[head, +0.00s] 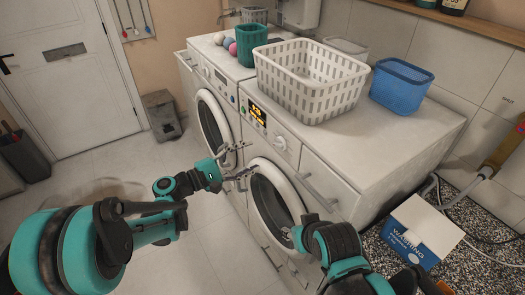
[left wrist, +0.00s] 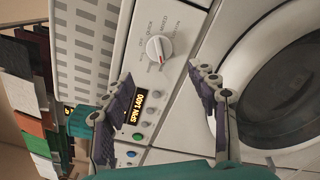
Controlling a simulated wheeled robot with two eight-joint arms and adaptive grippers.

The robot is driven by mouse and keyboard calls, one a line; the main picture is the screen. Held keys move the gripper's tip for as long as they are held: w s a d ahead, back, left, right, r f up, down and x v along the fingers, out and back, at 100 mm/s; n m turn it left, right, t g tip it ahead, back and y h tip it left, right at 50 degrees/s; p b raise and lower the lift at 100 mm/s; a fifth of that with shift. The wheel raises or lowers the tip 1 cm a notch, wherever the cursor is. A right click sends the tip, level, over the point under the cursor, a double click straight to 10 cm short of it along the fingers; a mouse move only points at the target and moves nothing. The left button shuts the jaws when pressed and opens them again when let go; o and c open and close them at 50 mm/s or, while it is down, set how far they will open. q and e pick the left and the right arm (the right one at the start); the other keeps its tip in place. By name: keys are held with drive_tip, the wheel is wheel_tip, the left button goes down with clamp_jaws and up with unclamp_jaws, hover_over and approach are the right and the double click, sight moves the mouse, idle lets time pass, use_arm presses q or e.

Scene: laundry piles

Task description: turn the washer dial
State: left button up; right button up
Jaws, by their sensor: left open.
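The near washer (head: 318,160) is white with an amber display (head: 257,115) and a round white dial (head: 280,143) on its front panel. In the left wrist view the dial (left wrist: 158,48) has a red mark, and the display (left wrist: 137,118) reads SPIN 1400. My left gripper (head: 241,163) is in front of the panel, left of and below the dial in the head view. In the left wrist view its open fingers (left wrist: 160,72) are empty, with the dial beyond the gap between the tips. My right arm is in front of the washer door; its fingers cannot be made out.
A white basket (head: 310,85), a blue basket (head: 400,86) and a teal container (head: 251,43) stand on the washer tops. A blue-and-white washing box (head: 421,232) is at the lower right. The floor at left is mostly clear.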

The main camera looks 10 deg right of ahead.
use_arm(q)
drive_tip(key=v, duration=0.3)
idle(0.5)
drive_tip(key=s+a+f+m+y, duration=0.3)
drive_tip(key=s+a+m+y, duration=0.2)
drive_tip(key=s+a+y, duration=0.3)
drive_tip(key=s+a+f+m+t+y, duration=0.1)
drive_tip(key=s+a+f+m+y, duration=0.2)
drive_tip(key=s+a+y, duration=0.6)
drive_tip(key=s+a+m, duration=0.2)
drive_tip(key=s+a, duration=0.3)
drive_tip(key=a, duration=0.1)
drive_tip(key=shift+a, duration=0.35)
drive_tip(key=shift+f, duration=0.2)
